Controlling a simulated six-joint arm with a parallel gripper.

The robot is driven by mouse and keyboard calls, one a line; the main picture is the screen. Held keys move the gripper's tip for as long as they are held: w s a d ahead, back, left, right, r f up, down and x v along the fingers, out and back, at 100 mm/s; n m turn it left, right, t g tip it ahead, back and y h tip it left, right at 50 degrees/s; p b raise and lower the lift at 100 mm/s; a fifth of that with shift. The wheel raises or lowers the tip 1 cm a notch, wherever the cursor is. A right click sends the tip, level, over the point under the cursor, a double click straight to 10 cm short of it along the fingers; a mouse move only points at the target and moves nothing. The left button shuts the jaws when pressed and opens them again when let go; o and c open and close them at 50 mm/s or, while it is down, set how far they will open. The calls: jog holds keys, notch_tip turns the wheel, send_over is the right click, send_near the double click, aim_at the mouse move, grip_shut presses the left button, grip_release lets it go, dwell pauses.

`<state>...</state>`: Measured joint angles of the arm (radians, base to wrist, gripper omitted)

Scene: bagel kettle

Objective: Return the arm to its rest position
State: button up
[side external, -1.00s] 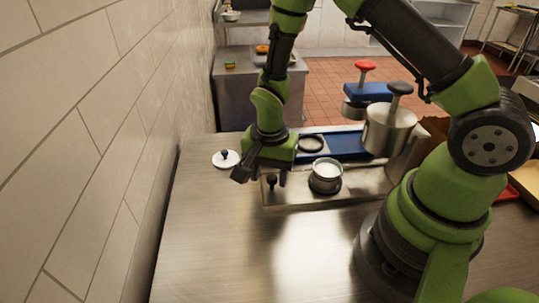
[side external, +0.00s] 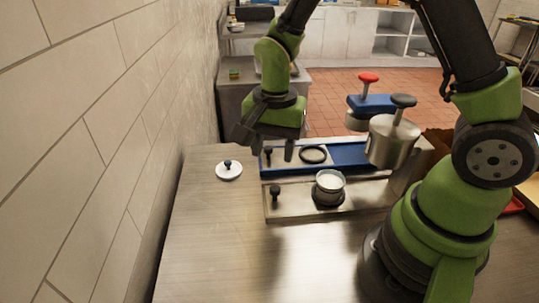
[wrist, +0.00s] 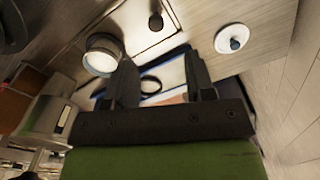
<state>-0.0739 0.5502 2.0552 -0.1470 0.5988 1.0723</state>
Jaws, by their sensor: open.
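My gripper (side external: 269,146) is open and empty, raised above the back blue-topped station in the side view. It also shows in the wrist view (wrist: 162,82), its two dark fingers spread apart with nothing between them. My arm bends up and over from its base on the right of the counter. A small cup with pale contents (side external: 329,182) stands upright on the front metal station (side external: 300,208), below and to the right of the gripper. A white lid with a dark knob (side external: 229,170) lies on the counter to the left; the wrist view shows it too (wrist: 231,38).
A metal pot with a dark knob (side external: 392,143) and a blue piece with a red knob (side external: 370,102) stand right of the gripper. A black ring (side external: 313,154) lies on the blue station (side external: 348,153). A tiled wall (side external: 100,130) rises at left. The front counter (side external: 270,265) is clear.

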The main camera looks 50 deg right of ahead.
jog(key=s+r+n+t+y, duration=0.1)
jog(key=s+r+n+t, duration=0.2)
jog(key=s+r, duration=0.4)
jog(key=s+r+n+t+y, duration=0.1)
jog(key=s+r+n+t, duration=0.3)
jog(key=r, duration=0.7)
jog(key=s+n, duration=0.2)
jog(key=s, duration=0.1)
jog(key=shift+a, duration=0.3)
